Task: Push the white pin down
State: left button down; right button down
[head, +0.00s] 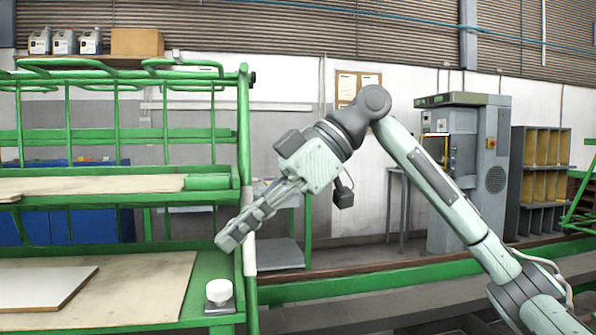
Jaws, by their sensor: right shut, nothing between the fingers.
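A short white round cap on a darker base, which looks like the white pin (219,291), stands upright at the front right corner of the green rack's lower shelf. My right gripper (229,241) comes in from the right and points down and left. Its fingers are shut and empty. In the picture its tips are above the white pin, with a visible gap between them, beside the rack's right post. How far apart they are in depth I cannot tell. My left gripper is not in view.
The green rack (244,150) has a post close beside my right gripper. A white-topped board (42,288) lies on a wooden panel (140,290) on the lower shelf. A grey machine (470,170) and a cubby shelf (540,165) stand at the back right.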

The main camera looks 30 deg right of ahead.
jog(key=v, duration=0.9)
jog(key=shift+d, duration=0.35)
